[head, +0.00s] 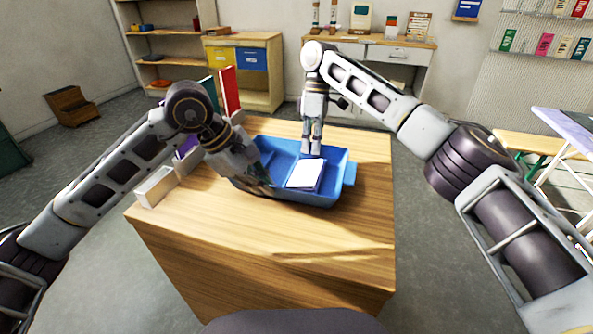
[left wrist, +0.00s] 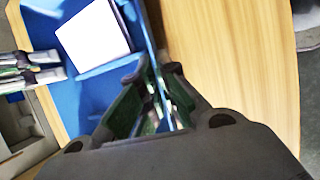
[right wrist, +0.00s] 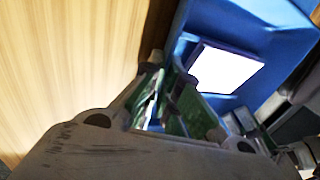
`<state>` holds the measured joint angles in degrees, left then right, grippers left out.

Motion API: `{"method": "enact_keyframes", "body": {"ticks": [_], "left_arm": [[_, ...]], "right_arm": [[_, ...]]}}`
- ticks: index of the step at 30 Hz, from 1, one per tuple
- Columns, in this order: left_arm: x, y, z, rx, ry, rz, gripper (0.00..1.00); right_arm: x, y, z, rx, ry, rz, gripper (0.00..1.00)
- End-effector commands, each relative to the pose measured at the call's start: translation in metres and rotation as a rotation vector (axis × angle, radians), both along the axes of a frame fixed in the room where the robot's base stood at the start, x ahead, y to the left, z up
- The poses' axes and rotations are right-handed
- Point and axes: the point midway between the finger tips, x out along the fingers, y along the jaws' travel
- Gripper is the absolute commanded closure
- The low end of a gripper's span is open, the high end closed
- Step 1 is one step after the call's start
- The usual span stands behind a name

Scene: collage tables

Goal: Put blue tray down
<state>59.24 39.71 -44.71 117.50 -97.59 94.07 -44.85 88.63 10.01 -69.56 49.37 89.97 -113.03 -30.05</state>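The blue tray (head: 340,188) is level over the wooden table (head: 300,235), at or just above its top; I cannot tell if a gap is left. My left gripper (head: 266,184) has its fingers on either side of the tray's near left wall, shut on it; the left wrist view shows the tray wall (left wrist: 152,30) running between the fingers. My right gripper (head: 312,150) reaches down to the far wall and is shut on it, as the right wrist view shows with the tray (right wrist: 185,35). A white-topped pad (head: 306,174) lies inside the tray.
A white box (head: 156,187) and upright books, one red (head: 230,90), stand along the table's left edge, close to my left arm. The front and right of the tabletop are bare. Cabinets (head: 245,70) stand behind.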

Motion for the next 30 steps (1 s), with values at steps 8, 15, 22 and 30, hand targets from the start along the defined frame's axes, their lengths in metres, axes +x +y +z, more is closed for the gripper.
{"method": "enact_keyframes", "body": {"ticks": [8, 15, 22, 30], "left_arm": [[-0.0002, 0.0, -0.0065, 0.0, 0.0, 0.0, 1.0], [-0.0002, 0.0, -0.007, 0.0, 0.001, 0.0, 0.76], [-0.0001, 0.0, -0.0069, 0.0, 0.0, 0.0, 0.73], [-0.0002, 0.0023, -0.0026, 0.001, -0.001, 0.001, 0.73]], "right_arm": [[0.0003, -0.0004, -0.0063, -0.001, -0.001, -0.001, 1.0], [0.0002, -0.0004, -0.0068, -0.001, -0.001, -0.001, 0.76], [0.0001, -0.0001, -0.0068, 0.0, 0.0, 0.0, 0.73], [0.0, 0.0, -0.0069, 0.0, 0.0, 0.0, 0.73]]}}
